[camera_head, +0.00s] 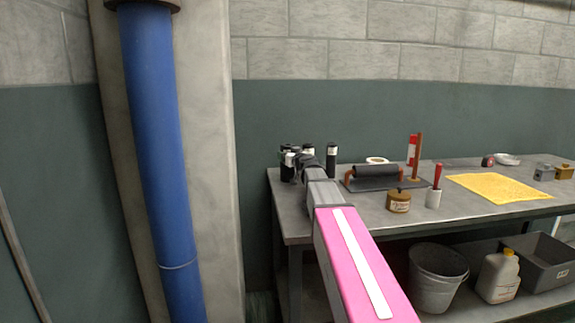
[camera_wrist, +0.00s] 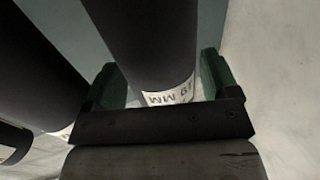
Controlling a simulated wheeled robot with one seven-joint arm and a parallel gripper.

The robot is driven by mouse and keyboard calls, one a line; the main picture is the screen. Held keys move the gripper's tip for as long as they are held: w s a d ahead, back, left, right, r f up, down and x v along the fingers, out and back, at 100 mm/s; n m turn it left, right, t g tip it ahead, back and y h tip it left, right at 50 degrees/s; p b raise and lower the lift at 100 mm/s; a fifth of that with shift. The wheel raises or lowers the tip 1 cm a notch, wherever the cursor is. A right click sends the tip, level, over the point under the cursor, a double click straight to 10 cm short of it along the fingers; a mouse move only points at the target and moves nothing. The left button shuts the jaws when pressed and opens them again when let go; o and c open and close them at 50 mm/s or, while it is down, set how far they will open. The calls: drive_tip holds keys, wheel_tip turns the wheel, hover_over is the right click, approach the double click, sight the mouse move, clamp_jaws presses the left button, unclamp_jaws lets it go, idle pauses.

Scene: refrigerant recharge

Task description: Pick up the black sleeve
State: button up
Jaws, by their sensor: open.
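A second black sleeve (camera_wrist: 38,65) is just to the left, and part of another dark sleeve (camera_wrist: 12,140) shows at the left edge. In the head view my gripper (camera_head: 291,161) is at the table's back left among upright black sleeves, partly hiding them. One black sleeve (camera_head: 332,157) stands apart to the right.
A bucket (camera_head: 437,278) is below. A blue pipe (camera_head: 160,150) stands left.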

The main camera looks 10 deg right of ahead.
drive_tip(key=shift+x, duration=1.05)
drive_tip(key=shift+s, duration=0.1)
drive_tip(key=c, duration=0.7)
